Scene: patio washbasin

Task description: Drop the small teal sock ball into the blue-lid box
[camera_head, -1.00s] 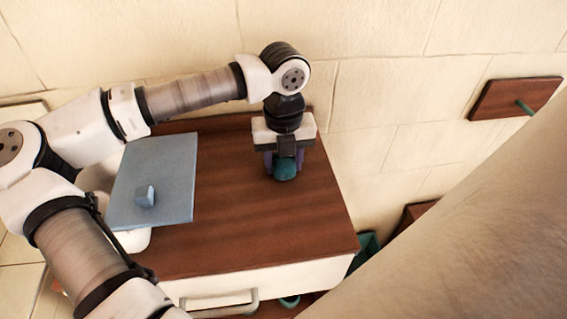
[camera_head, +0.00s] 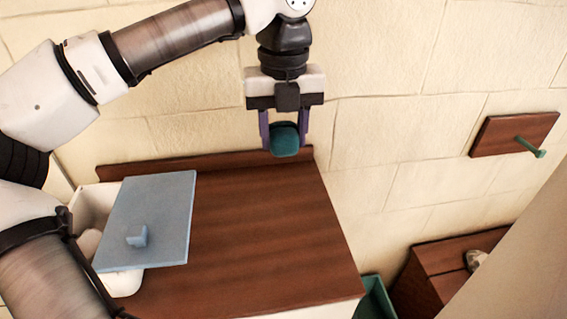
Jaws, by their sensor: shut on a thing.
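The teal sock ball (camera_head: 285,140) is between the purple fingers of my gripper (camera_head: 284,135). My gripper is shut on it and holds it above the back edge of the wooden counter. The white box (camera_head: 124,283) stands at the left of the counter. Its blue lid (camera_head: 164,212), with a small blue handle, lies askew over the box and extends to the right over the counter. The box's back left part is uncovered, and something pale shows inside. My arm hides part of the box's left side.
The wooden counter (camera_head: 255,235) is bare right of the lid, with a low raised back edge. A wooden wall board with a teal peg (camera_head: 530,146) is at the right. A teal bin (camera_head: 374,298) and a wooden unit (camera_head: 430,268) stand lower right.

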